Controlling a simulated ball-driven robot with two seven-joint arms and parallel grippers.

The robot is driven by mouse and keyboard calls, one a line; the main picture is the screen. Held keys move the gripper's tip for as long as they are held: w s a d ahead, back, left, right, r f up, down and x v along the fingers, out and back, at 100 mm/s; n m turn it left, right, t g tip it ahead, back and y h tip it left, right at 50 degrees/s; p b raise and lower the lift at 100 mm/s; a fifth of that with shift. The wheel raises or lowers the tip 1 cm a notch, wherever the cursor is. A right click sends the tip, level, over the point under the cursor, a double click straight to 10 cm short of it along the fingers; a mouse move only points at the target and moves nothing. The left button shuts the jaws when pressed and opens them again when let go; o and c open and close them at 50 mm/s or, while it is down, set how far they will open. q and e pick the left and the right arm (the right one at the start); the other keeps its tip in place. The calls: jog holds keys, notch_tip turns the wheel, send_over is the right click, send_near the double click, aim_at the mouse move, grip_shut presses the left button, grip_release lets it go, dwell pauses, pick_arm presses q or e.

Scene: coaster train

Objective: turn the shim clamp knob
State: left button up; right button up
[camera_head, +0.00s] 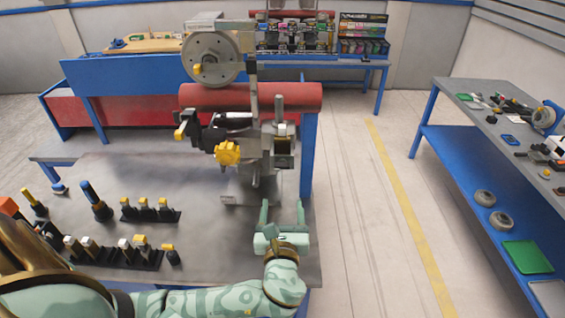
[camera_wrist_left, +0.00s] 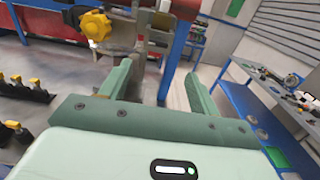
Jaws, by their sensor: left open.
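A machine with a grey upright column (camera_head: 254,110) stands on the grey bench. A yellow lobed knob (camera_head: 227,152) sticks out from its front; it also shows in the left wrist view (camera_wrist_left: 95,25) at upper left. I cannot tell for sure whether it is the shim clamp knob. My pale green left gripper (camera_head: 282,205) is open and empty, over the bench's right part. It is below and to the right of the yellow knob, apart from it. In the left wrist view the open fingers (camera_wrist_left: 160,72) point towards the machine. My right gripper is not in view.
A grey handwheel (camera_head: 212,59) and a long red cylinder (camera_head: 210,96) are higher on the machine. Several yellow-topped tools stand in black racks (camera_head: 150,214) at the bench's left. A blue-framed side table (camera_head: 470,160) stands at right, across clear floor.

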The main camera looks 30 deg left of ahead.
aim_at(282, 168)
pick_arm(q)
jog(key=p+x, duration=0.2)
jog(key=x, duration=1.2)
jog(key=shift+w+a, duration=0.15)
jog(key=shift+a, duration=0.15)
jog(key=c, duration=1)
